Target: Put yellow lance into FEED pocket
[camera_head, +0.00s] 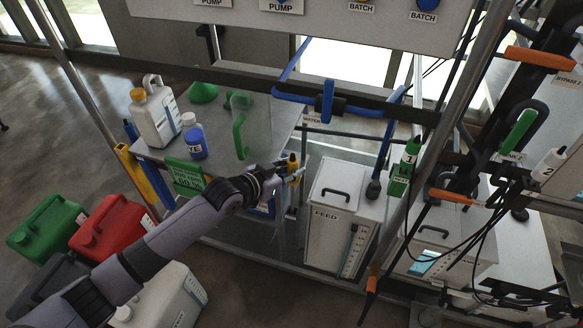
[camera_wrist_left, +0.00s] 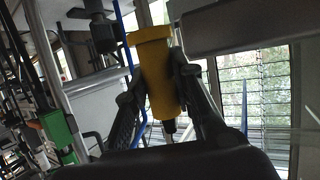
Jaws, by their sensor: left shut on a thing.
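My left gripper (camera_head: 285,173) is shut on the yellow lance (camera_head: 293,160), left of the white tank marked FEED (camera_head: 342,218). In the left wrist view the yellow lance (camera_wrist_left: 157,80) is a thick yellow cylinder with a wider collar, clasped between the two dark fingers (camera_wrist_left: 158,95). A thin dark tip shows at its lower end. The lance is apart from the FEED tank. I cannot make out a pocket for FEED clearly. My right gripper is not in view.
A green lance marked 1 (camera_head: 405,163) stands right of the FEED tank, and a white one marked 2 (camera_head: 548,165) is farther right. Blue pipes (camera_head: 325,98) cross above. A grey table (camera_head: 262,125) with bottles is at the left. Red (camera_head: 112,228) and green (camera_head: 45,222) canisters stand on the floor.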

